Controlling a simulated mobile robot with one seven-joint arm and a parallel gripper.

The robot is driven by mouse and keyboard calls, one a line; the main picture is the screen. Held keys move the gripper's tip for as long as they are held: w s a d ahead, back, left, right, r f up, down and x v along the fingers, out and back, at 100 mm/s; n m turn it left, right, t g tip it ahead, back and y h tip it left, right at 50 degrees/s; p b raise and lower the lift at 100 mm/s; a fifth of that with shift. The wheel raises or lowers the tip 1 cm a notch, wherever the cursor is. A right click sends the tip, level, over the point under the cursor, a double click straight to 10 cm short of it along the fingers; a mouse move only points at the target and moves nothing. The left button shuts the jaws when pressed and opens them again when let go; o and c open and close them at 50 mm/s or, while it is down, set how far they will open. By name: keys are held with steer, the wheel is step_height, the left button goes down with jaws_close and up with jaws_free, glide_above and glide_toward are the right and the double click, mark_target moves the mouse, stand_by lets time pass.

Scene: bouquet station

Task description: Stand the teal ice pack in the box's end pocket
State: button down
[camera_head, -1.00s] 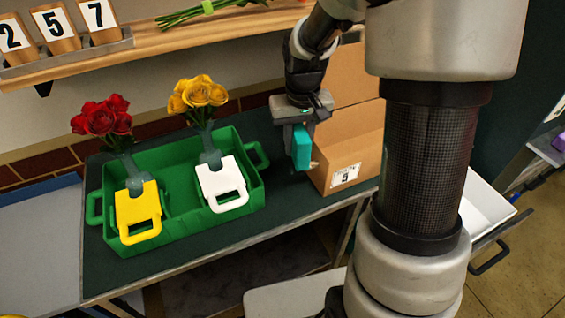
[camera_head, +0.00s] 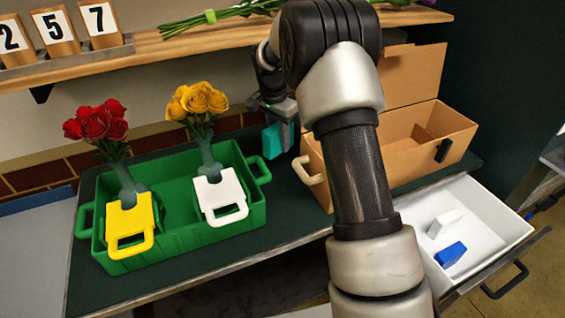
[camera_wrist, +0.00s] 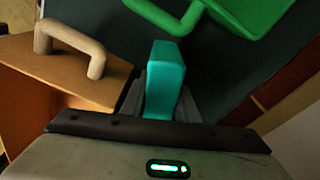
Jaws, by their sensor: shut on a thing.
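The teal ice pack (camera_head: 271,139) is upright in my gripper (camera_head: 279,112), which is shut on it above the dark table top. The ice pack also shows in the wrist view (camera_wrist: 166,78), between the two fingers. The cardboard box (camera_head: 402,165) stands on the table to the right, with its lid raised at the back and a pale handle (camera_head: 308,170) on its near left end. My arm hides part of the box, and I cannot make out the end pocket. The gripper and ice pack are left of the box, apart from it.
A green caddy (camera_head: 180,235) with red roses (camera_head: 96,122) and yellow roses (camera_head: 196,100) stands left of the gripper. A wooden shelf (camera_head: 190,42) runs above. An open white drawer (camera_head: 485,225) at the right holds a blue block (camera_head: 451,254).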

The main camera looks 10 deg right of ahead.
step_height(320, 180, down, 8)
steer(key=shift+r+b, duration=0.25)
steer(key=shift+b, duration=0.2)
steer(key=shift+f, duration=0.1)
steer(key=shift+f, duration=0.1)
steer(key=c, duration=1.4)
jaws_free()
steer(key=shift+o, duration=0.2)
